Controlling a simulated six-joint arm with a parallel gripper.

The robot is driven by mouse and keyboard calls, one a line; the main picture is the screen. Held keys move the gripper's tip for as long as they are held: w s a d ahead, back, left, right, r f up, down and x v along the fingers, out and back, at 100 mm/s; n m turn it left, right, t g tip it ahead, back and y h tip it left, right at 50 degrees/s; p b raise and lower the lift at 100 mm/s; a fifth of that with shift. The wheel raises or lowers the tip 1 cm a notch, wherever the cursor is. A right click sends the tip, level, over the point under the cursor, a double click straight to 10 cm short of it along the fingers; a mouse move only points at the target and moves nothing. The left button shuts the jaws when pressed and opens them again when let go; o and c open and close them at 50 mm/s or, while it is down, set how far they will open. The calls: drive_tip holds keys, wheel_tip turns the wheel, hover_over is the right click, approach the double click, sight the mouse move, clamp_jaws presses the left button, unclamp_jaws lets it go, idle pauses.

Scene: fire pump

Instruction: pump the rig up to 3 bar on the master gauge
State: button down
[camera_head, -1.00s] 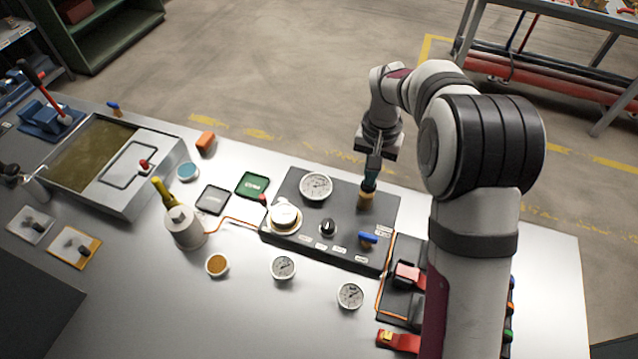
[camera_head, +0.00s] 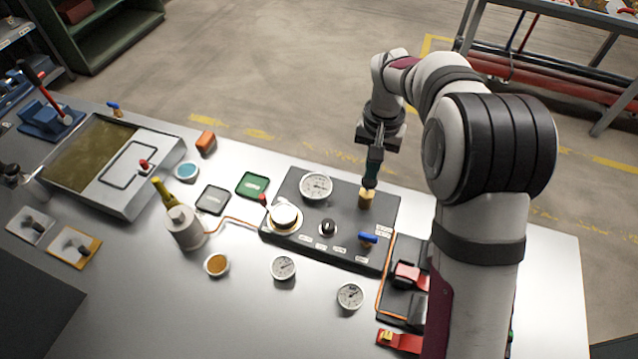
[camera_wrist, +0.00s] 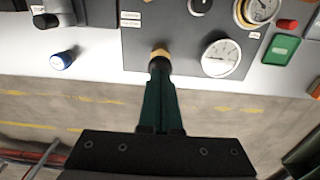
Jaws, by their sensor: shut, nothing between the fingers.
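A dark panel (camera_head: 345,255) on the bench carries a white-faced dial gauge (camera_head: 316,185), which also shows in the wrist view (camera_wrist: 221,57). A second round, brass-rimmed gauge (camera_head: 284,217) stands at its left corner. Which of them is the master gauge I cannot tell, and neither needle can be read. A brass-coloured knob (camera_head: 366,199) stands at the panel's back right; it also shows in the wrist view (camera_wrist: 159,53). My gripper (camera_head: 371,184) is shut and empty, pointing down with its tips just over this knob. Whether they touch it is unclear.
The panel also has a black dial (camera_head: 327,228) and a blue lever (camera_head: 368,238). Two loose gauges (camera_head: 283,267) (camera_head: 350,296) lie in front. My arm hides the bench's right part.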

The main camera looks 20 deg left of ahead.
drive_tip(key=shift+f, duration=1.55)
drive_tip(key=shift+r, duration=1.55)
drive_tip(key=shift+f, duration=0.1)
drive_tip(key=shift+f, duration=1.45)
drive_tip(key=shift+r, duration=1.65)
